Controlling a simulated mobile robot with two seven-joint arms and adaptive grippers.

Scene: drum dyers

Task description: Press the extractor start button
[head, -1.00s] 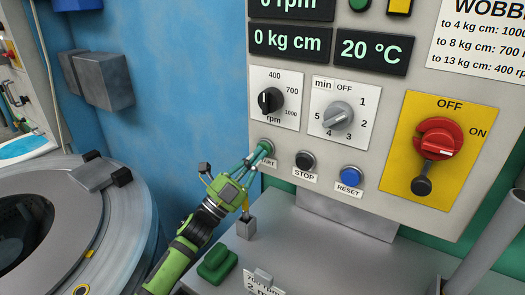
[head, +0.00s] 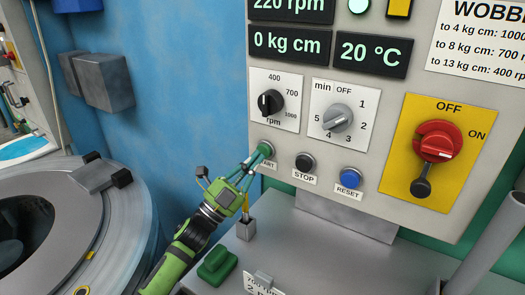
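The extractor start button (head: 265,148) is a round green button on the grey control panel (head: 300,215). Its label, ending in "RT", is partly hidden behind my gripper. My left gripper (head: 254,161) reaches up from the lower left. Its thin teal fingers come together at the tips, shut and empty, just below and left of the button. I cannot tell whether the tips touch it. The rpm display (head: 290,7) reads 220 rpm, and a green lamp (head: 358,6) beside it is lit. My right gripper is not in view.
The black STOP button (head: 305,162) and blue RESET button (head: 351,178) sit to the right. Above are the rpm knob (head: 270,103) and the min knob (head: 338,118). A red switch (head: 437,140) is farther right. A round drum machine (head: 125,220) stands at left.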

